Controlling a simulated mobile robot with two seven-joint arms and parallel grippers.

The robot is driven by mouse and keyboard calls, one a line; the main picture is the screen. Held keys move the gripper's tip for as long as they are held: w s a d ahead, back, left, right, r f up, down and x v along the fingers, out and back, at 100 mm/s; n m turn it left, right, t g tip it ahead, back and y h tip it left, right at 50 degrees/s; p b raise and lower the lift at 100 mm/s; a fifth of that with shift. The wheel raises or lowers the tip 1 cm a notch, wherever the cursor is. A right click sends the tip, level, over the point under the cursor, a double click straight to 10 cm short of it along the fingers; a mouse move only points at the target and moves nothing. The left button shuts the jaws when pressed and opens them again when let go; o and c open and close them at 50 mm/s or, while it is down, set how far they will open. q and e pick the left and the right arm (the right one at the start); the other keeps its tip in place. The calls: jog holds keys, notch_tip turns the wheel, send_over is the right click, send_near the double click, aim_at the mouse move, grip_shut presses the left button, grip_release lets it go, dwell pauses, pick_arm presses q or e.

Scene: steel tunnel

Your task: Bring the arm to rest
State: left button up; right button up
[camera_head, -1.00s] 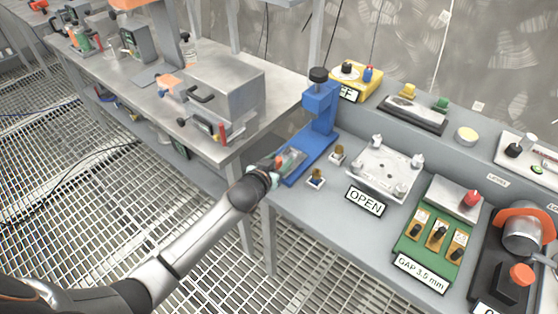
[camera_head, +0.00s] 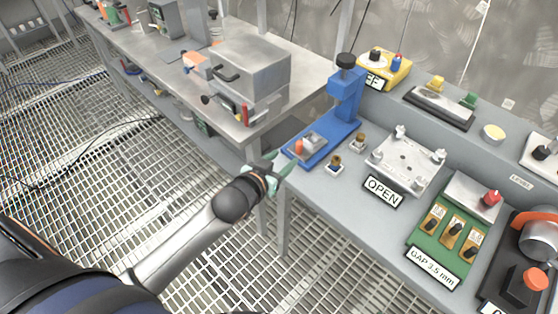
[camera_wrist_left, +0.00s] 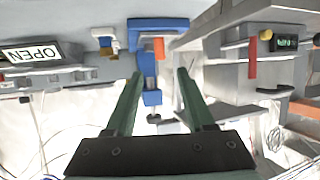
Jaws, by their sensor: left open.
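My left gripper (camera_head: 272,167) is off the front edge of the grey bench, at the near left of the blue press (camera_head: 338,112). Its green fingers are apart with nothing between them, as the left wrist view also shows (camera_wrist_left: 160,95). The blue press stands upright on the bench, with a small grey part and an orange piece (camera_head: 305,145) on its base. The press also shows beyond the fingers in the left wrist view (camera_wrist_left: 152,88). My right gripper is in neither view.
An OPEN sign (camera_head: 383,191), a white fixture plate (camera_head: 404,162) and a green gap block (camera_head: 455,232) sit on the bench to the right. A steel table with a grey metal box (camera_head: 250,72) stands at the left. Open grating floor lies below my arm.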

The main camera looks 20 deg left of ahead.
pick_arm(q)
jog(key=shift+s+r, duration=0.25)
jog(key=shift+s, duration=0.35)
jog(key=s+d+f+m+g+h, duration=0.1)
jog(key=s+d+f+g, duration=0.2)
jog(key=s+f, duration=1.4)
jog(key=shift+s+g, duration=0.6)
jog(key=shift+s, duration=0.65)
